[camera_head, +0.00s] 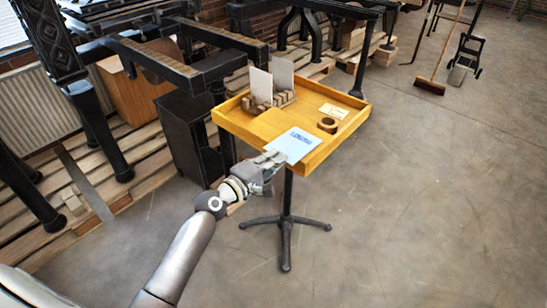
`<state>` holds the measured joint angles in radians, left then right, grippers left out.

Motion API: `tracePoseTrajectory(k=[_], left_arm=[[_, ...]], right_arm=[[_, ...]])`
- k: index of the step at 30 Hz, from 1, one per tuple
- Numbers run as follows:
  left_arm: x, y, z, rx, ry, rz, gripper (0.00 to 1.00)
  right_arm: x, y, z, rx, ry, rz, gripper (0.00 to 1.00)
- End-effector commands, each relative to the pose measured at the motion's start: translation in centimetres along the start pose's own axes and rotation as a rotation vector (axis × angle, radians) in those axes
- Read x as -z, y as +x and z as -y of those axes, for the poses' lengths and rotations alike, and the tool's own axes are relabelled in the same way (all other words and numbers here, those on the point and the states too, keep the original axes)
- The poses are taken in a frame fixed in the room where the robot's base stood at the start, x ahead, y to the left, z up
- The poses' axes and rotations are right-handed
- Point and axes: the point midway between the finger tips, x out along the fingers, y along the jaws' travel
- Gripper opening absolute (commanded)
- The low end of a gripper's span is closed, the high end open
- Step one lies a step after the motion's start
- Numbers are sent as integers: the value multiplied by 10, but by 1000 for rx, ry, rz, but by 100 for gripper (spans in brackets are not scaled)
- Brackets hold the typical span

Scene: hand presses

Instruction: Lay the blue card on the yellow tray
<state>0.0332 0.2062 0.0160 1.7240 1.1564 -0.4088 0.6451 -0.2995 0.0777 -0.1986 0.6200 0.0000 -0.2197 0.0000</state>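The blue card (293,144) is a pale blue sheet with darker print, seen over the near corner of the yellow tray (240,127). My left gripper (274,158) reaches in from the lower left and appears shut on the card's near-left edge. The card looks about level; I cannot tell whether it touches the tray or is just above it. The tray is shallow and rimmed, on a dark stand with a splayed foot. The card hides part of the tray's front rim. My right gripper is out of view.
On the tray stand a wooden rack (268,104) with two upright grey cards, a cream card (333,111) and a dark round object (327,125). Black presses and wooden pallets (110,170) fill the left and back. The floor to the right is clear; a broom (430,86) stands farther back.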

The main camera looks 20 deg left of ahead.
Motion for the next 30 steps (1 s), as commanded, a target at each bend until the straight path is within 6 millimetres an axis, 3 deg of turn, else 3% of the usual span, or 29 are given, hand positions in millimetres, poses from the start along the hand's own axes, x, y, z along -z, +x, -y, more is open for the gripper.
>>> tracePoseTrajectory(k=[3,11,18,30], left_arm=[[0,0,-1,-1,0,0,0],[0,0,0,0,0,0,0],[0,0,0,0,0,0,30],[0,0,0,0,0,0,32]], right_arm=[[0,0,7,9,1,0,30],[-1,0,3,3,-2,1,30],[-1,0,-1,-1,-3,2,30],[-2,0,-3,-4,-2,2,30]])
